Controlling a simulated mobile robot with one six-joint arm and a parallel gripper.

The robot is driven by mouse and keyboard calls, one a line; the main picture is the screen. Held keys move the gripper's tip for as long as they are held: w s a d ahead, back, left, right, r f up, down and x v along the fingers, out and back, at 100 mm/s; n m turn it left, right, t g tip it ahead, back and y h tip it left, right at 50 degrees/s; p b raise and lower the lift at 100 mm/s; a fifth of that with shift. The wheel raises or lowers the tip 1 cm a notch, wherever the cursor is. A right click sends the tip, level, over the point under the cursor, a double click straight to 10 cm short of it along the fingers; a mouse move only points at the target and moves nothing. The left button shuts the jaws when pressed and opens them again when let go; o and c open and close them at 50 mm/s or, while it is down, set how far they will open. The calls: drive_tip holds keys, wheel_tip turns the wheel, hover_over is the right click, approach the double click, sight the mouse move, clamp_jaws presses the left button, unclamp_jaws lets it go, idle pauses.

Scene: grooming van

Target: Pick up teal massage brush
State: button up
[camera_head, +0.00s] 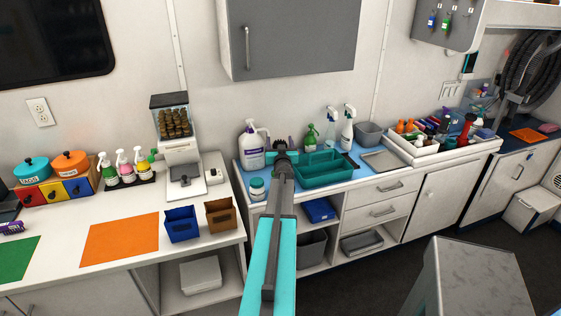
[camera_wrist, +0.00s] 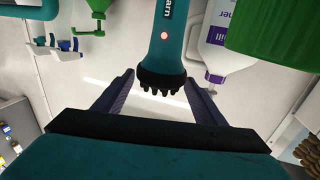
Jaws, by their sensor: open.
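The teal massage brush (camera_wrist: 163,45) shows in the wrist view, with black nubs at its lower end, a red light and part of a white label. Its upper part runs out of the frame. My gripper (camera_wrist: 160,80) is open, with its two dark fingers on either side of the nubbed end. I see gaps between the brush and both fingers. In the head view my gripper (camera_head: 281,157) is at the counter's back, between a white jug and a teal caddy. There the brush is hard to tell apart from my gripper.
The white jug (camera_head: 251,150) stands close left of my gripper, and the teal divided caddy (camera_head: 325,168) close right. A green spray bottle (camera_head: 310,137) and white spray bottles (camera_head: 347,130) stand behind. A grey cabinet (camera_head: 295,40) hangs above.

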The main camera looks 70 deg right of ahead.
idle(0.3)
clamp_jaws()
drive_tip(key=shift+f, duration=0.1)
idle(0.4)
drive_tip(key=shift+r, duration=1.95)
drive_tip(key=s+a+r, duration=0.1)
drive_tip(key=s+a, duration=0.9)
drive_tip(key=a, duration=0.2)
drive_tip(key=shift+a+r, duration=0.15)
drive_tip(key=shift+a, duration=0.05)
drive_tip(key=shift+s, duration=0.1)
